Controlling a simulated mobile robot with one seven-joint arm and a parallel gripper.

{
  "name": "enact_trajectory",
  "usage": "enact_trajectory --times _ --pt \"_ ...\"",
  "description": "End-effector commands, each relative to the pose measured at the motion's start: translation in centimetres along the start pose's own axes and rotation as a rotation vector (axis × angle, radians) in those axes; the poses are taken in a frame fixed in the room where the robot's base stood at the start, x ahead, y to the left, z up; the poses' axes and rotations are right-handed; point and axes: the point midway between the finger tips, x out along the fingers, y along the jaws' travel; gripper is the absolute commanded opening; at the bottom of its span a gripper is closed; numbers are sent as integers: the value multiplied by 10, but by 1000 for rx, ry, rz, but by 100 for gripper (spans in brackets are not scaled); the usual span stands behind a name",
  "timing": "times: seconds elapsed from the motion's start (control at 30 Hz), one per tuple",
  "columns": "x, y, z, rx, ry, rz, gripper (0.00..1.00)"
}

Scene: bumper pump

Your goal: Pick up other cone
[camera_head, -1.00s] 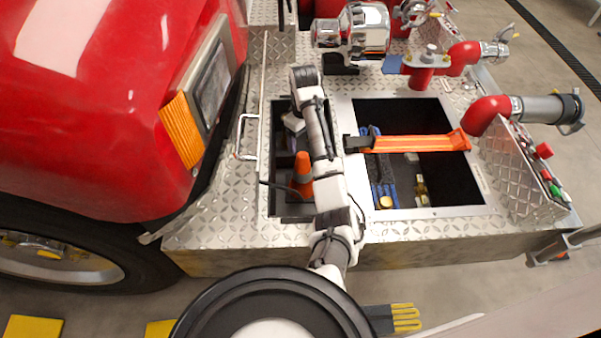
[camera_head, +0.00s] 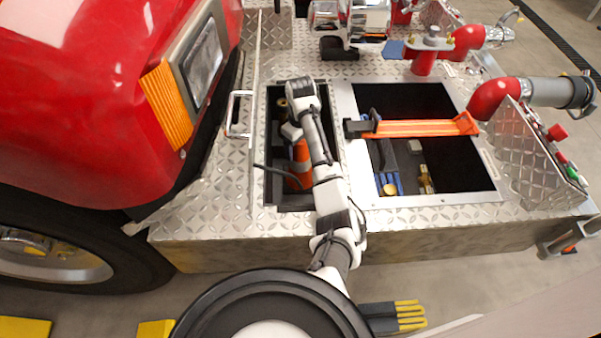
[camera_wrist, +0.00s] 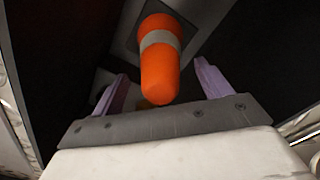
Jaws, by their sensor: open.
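An orange cone (camera_wrist: 160,72) with a grey band and a dark square base shows in the wrist view, its rounded tip pointing toward my gripper. My gripper (camera_wrist: 158,85) is open, with one purple finger on each side of the cone's tip and clear gaps between. Part of another orange thing shows beside the left finger, mostly hidden. In the head view the orange cone (camera_head: 300,163) stands in the narrow left compartment of the bumper, partly covered by my arm. My fingers are hidden from the head view.
The narrow compartment (camera_head: 262,190) has close walls around the cone. To its right a wider compartment (camera_head: 455,200) holds several tools, with an orange strap (camera_head: 420,128) across it. Red pipe fittings (camera_head: 495,98) stand at the right, the red truck body (camera_head: 80,110) at the left.

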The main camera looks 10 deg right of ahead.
Motion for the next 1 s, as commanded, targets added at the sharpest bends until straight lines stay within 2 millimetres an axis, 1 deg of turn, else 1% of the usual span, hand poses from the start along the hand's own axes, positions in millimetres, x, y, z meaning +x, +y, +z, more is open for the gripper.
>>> enact_trajectory --times 0.03,0.13,0.23,0.47,0.57,1.0 --pt "13 0 0 0 0 0 77" --pt "24 0 0 -1 -1 0 77" --pt "27 0 0 -1 0 1 77" --pt "25 0 0 -1 0 0 77" --pt "25 0 0 -1 0 0 65" --pt "26 -1 0 -1 -1 0 8"
